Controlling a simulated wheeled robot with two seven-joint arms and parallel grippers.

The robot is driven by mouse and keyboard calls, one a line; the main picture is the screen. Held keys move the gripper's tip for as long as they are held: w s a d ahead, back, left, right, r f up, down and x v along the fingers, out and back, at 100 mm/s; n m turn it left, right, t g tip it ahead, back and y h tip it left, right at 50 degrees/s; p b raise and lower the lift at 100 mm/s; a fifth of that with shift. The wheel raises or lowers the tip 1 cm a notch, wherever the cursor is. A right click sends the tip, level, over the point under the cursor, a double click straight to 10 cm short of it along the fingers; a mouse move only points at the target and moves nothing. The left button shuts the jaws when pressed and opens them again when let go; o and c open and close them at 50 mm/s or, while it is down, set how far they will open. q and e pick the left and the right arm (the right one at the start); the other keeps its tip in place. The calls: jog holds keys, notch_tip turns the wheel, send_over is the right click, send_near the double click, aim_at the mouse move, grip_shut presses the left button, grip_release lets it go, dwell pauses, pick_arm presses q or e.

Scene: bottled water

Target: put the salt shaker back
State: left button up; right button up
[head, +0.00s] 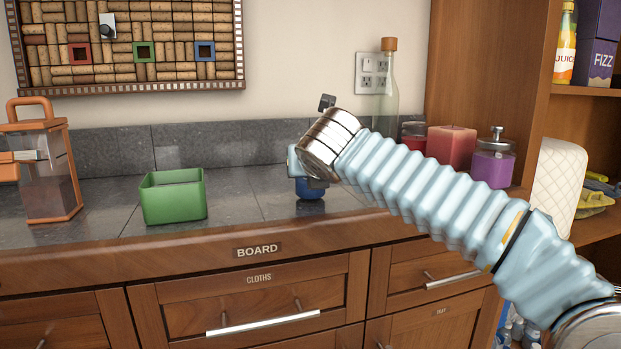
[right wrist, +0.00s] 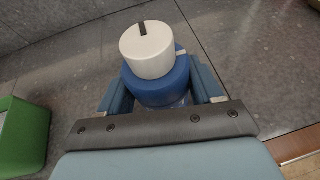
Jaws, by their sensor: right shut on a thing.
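A blue shaker with a white cap (right wrist: 147,50), which I take to be the salt shaker, is between the fingers of my right gripper (right wrist: 165,98). A dark slot or mark shows on the cap. In the head view my right gripper (head: 312,172) hides most of it, and only its rounded blue lower part (head: 310,190) shows beneath. It is at or close to the counter top; I cannot tell whether it touches. My right gripper is shut on it. My left gripper is not in view.
A green open box (head: 173,197) stands left of my right gripper, also in the wrist view (right wrist: 22,138). An orange-framed container (head: 48,165) stands far left. A bottle (head: 386,95), a candle (head: 451,146) and a purple jar (head: 493,165) are behind my arm. Counter between box and gripper is clear.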

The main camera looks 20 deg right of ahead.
jog(key=shift+f, duration=0.3)
jog(key=o, duration=1.2)
jog(key=shift+c, duration=0.2)
jog(key=shift+s+r, duration=0.2)
jog(key=v, duration=1.1)
jog(key=shift+s+p, duration=0.35)
jog(key=shift+p, duration=0.05)
jog(key=shift+a+r, duration=0.1)
